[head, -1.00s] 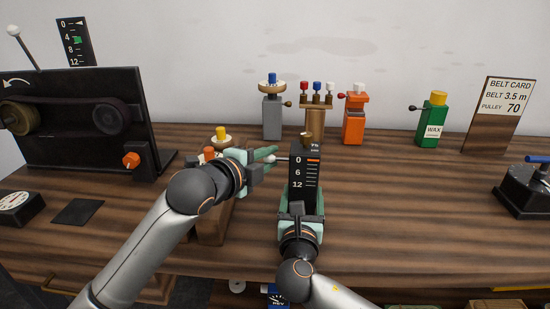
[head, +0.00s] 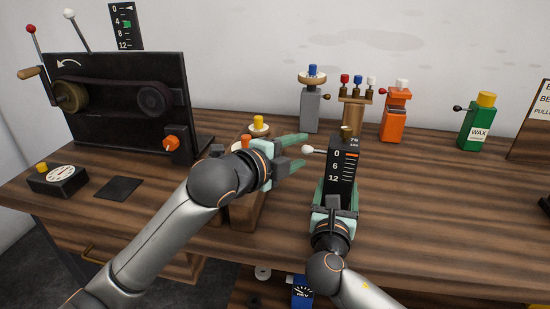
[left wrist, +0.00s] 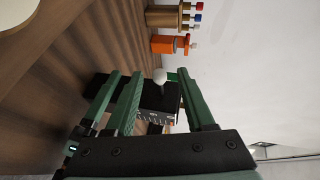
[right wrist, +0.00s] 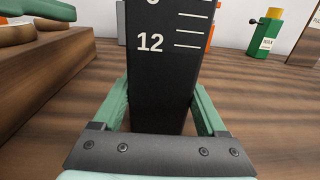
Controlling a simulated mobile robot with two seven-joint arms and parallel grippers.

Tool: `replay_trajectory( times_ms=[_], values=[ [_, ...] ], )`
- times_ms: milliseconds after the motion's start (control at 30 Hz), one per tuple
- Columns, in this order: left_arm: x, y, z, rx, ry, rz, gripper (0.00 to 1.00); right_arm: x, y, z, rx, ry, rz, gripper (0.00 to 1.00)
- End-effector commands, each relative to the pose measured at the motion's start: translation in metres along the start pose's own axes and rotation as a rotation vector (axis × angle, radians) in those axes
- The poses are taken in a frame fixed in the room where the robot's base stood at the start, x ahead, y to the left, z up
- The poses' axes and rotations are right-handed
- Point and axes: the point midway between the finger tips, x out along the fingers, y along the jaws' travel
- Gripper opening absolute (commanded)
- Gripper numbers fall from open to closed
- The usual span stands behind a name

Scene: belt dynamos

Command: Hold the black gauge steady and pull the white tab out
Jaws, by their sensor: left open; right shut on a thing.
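The black gauge (head: 343,172), marked 0, 6 and 12 with an orange line near its top, stands upright in my right gripper (head: 336,192). In the right wrist view, the fingers (right wrist: 161,100) flank the gauge (right wrist: 161,85) on both sides. A white round knob (head: 307,150), the only white tab-like part I see, sticks out from the gauge's left side near the top. In the left wrist view, the knob (left wrist: 160,75) shows between the spread fingers.
A belt machine (head: 120,105) stands at the left. A wooden block with coloured knobs (head: 248,205) is below my left gripper. Grey (head: 311,108), brass (head: 351,115), orange (head: 395,118) and green (head: 478,125) devices stand behind. The table (head: 430,205) right of the gauge is clear.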

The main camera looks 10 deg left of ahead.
Motion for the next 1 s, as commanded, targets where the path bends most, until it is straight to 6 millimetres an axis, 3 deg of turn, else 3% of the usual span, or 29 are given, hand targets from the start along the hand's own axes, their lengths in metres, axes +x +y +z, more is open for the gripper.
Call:
replay_trajectory(
  times_ms=[200,400,600,967,1000],
  values=[
    [-0.045,0.001,0.001,0.004,-0.002,0.000,0.54,0.001,-0.003,-0.004,-0.006,0.007,-0.007,0.00],
    [-0.076,0.000,0.001,0.003,-0.003,-0.001,0.54,0.001,-0.003,-0.004,-0.006,0.006,-0.007,0.00],
    [-0.090,0.000,0.001,0.000,-0.002,0.000,0.54,0.001,-0.003,-0.004,-0.007,0.006,-0.007,0.00],
    [-0.091,0.000,0.001,0.000,-0.002,0.000,0.54,0.001,-0.003,-0.003,-0.007,0.005,-0.007,0.00],
    [-0.091,0.000,0.001,0.000,-0.002,0.000,0.54,0.001,-0.003,-0.003,-0.007,0.005,-0.007,0.76]
  ],
)
